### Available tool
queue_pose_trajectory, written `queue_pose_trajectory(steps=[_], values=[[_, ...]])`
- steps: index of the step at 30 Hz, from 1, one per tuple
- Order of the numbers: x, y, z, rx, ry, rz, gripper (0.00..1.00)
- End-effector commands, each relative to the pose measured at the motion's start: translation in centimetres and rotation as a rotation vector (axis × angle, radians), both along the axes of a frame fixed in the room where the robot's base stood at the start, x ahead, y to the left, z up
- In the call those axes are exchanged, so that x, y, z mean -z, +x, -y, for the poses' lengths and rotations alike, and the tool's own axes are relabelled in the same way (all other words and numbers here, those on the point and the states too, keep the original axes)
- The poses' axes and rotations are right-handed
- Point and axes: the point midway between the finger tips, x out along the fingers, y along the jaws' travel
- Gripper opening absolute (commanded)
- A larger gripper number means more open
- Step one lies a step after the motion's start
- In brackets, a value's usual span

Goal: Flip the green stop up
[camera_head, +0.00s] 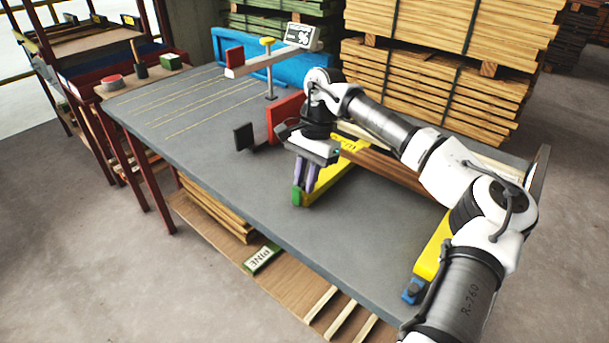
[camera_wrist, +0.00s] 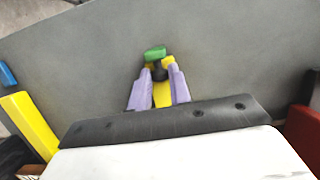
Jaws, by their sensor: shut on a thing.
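The green stop (camera_head: 296,197) is at the near end of a yellow rail (camera_head: 334,178) on the grey table. In the wrist view the green stop (camera_wrist: 155,53) shows just past the fingertips, with a small dark part below it. My gripper (camera_head: 304,184) reaches down to this end of the rail. Its two purple fingers are close together in the wrist view (camera_wrist: 160,70) and shut on the stop around the dark part. The fingers hide part of the stop, so its exact tilt is hard to tell.
A second yellow rail (camera_head: 433,245) with a blue stop (camera_head: 413,290) lies at the right. A brown board (camera_head: 385,168) spans behind my gripper. A black bracket (camera_head: 244,138) and a red block (camera_head: 285,117) stand to the left. The table's front left is clear.

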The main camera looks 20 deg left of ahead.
Motion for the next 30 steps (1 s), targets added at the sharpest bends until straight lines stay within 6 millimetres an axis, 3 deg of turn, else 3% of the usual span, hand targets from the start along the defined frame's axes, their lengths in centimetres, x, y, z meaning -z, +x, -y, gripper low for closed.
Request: queue_pose_trajectory(steps=[2,3,8,20,30], values=[[0.0,0.1,0.0,0.002,0.001,0.001,0.0],[0.0,0.1,0.0,0.002,0.002,0.003,0.21],[0.0,0.0,0.0,0.002,0.001,0.002,0.41],[-1.0,0.3,0.1,0.002,0.0,0.003,0.41],[-7.9,2.2,0.7,0.003,0.0,0.005,0.41]])
